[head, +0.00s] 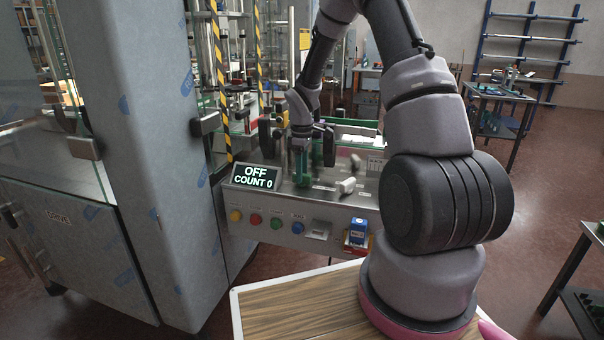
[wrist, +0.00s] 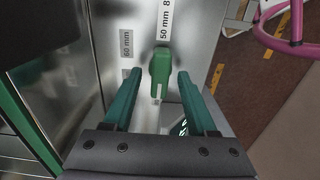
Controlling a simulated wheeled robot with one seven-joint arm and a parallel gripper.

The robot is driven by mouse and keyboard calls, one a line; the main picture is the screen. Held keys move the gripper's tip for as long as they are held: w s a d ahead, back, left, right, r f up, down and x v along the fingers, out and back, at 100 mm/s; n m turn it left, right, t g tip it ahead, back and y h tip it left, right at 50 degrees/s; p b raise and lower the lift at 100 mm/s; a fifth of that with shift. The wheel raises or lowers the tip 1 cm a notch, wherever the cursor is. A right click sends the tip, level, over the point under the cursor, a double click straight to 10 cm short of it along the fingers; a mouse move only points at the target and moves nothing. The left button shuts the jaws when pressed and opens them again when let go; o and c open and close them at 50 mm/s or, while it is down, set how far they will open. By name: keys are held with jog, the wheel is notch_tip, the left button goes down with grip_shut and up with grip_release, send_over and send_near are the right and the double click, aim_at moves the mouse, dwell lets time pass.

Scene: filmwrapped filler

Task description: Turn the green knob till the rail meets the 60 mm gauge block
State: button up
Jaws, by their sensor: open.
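In the wrist view the green knob (wrist: 160,66) is a narrow upright grip on a bare metal surface. My gripper (wrist: 158,84) is open, with one green finger to each side of the knob's near end. Gaps show on both sides, and I cannot tell how deep the fingers reach. A grey plate marked 60 mm (wrist: 126,42) is left of the knob. A pale strip marked 50 mm (wrist: 164,26) is behind it. I cannot make out the rail. In the head view my gripper (head: 303,166) points down over the console, and I cannot tell the knob from the fingers.
The console (head: 330,208) has a display (head: 255,177) reading OFF, COUNT 0, and several coloured buttons along its front. A large grey machine cabinet (head: 150,130) stands close on the left. A wood-topped surface (head: 290,305) is in the foreground.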

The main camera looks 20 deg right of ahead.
jog(key=shift+f, duration=0.35)
grip_shut()
